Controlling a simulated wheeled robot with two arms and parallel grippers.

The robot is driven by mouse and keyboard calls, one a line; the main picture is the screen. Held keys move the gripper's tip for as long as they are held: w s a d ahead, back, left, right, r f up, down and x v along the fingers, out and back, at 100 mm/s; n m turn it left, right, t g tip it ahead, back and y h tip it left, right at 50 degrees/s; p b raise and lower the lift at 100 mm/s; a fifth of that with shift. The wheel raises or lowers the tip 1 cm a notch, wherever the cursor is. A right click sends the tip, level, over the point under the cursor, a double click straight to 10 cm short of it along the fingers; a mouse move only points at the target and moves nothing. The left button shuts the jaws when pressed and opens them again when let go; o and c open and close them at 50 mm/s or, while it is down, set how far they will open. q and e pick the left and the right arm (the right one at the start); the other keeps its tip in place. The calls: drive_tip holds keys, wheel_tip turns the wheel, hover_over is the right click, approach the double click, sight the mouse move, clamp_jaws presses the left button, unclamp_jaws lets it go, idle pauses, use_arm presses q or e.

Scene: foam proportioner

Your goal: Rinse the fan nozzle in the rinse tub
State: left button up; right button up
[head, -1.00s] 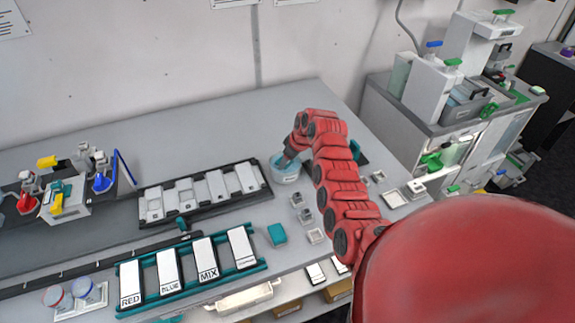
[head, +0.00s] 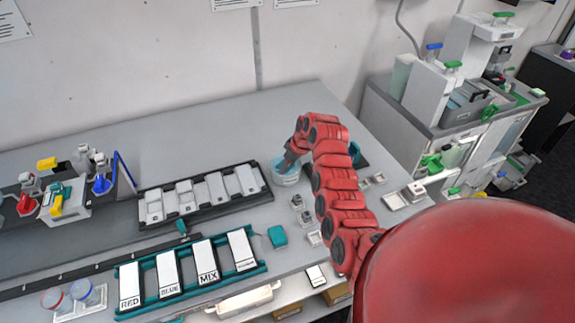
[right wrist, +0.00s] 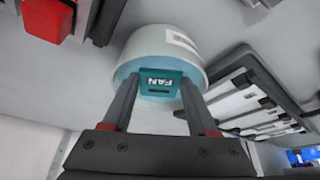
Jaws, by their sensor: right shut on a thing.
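The rinse tub (head: 286,177) is a round white tub with blue inside, at the back right of the bench. In the right wrist view the tub (right wrist: 165,42) shows its pale blue inside. My right gripper (right wrist: 160,88) is shut on the teal fan nozzle (right wrist: 161,83), whose face reads FAN. The nozzle is at the tub's opening; how deep it sits is unclear. In the head view my right gripper reaches down to the tub and the nozzle cannot be made out. My left gripper is not in view.
A dark rack with pale plates (head: 203,213) stands just left of the tub. In front are a teal rack of labelled plates (head: 127,309), a teal block (head: 277,236) and several small pale parts. A teal container (head: 358,155) is partly hidden behind my right arm.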

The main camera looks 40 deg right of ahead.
drive_tip(key=shift+r, duration=0.1)
wheel_tip(320, 180, up, 9)
drive_tip(key=shift+f, duration=0.1)
idle(0.8)
idle(0.3)
